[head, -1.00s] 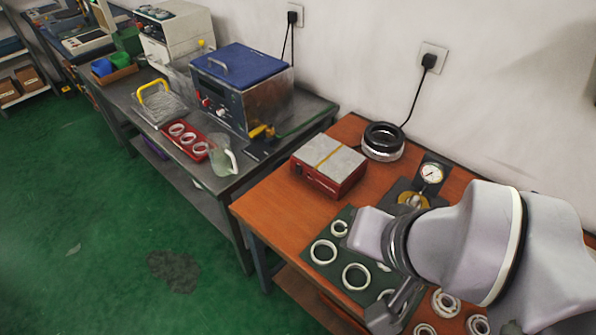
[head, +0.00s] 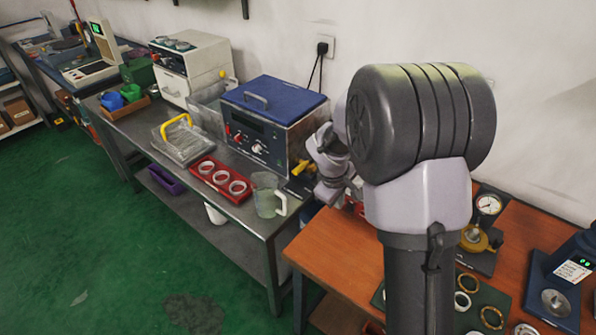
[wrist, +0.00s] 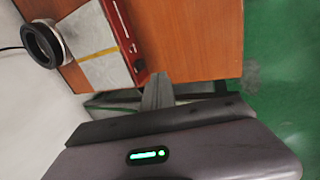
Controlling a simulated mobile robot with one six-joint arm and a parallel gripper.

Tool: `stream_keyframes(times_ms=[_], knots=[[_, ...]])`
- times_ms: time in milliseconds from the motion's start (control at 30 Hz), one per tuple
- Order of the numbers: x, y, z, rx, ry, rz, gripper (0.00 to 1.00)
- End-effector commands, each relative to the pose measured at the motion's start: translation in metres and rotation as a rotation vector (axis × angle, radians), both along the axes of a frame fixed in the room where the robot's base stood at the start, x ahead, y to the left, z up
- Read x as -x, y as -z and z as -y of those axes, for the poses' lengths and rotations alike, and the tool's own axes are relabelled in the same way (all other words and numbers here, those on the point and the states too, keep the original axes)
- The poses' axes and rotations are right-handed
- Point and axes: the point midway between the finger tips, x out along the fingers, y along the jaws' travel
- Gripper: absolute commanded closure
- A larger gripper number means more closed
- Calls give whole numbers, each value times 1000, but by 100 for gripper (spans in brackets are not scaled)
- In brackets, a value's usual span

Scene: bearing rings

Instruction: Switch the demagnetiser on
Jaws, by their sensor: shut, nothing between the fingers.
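The demagnetiser, a red box with a grey top and a yellow stripe across it, shows in the wrist view (wrist: 102,62) at the upper left. Its red front panel (wrist: 123,38) faces right, with small dark details on it; the switch's state cannot be read. In the head view my arm hides nearly all of it. My gripper (wrist: 156,80) is shut and empty in the wrist view, its tips just below and right of the box's front lower corner. Whether they touch anything cannot be told. In the head view the fingers cannot be made out.
A black ring (wrist: 42,44) stands left of the box, by the wall. The orange worktop (wrist: 195,40) right of the box is bare. In the head view a steel bench (head: 262,222) holds a blue-lidded tank (head: 275,115), a red ring tray (head: 222,181) and a clear jug (head: 267,196).

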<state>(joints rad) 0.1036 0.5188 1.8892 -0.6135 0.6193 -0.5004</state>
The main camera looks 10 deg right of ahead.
Motion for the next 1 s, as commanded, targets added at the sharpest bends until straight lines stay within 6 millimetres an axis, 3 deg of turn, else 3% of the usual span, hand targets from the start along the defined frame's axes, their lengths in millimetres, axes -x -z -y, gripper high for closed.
stream_keyframes(times_ms=[100,500,933,1000], knots=[[-6,18,5,18,-45,-24,100],[-8,27,7,20,-50,-28,100],[-24,114,29,19,-48,-29,100],[-30,120,36,20,-46,-26,100]])
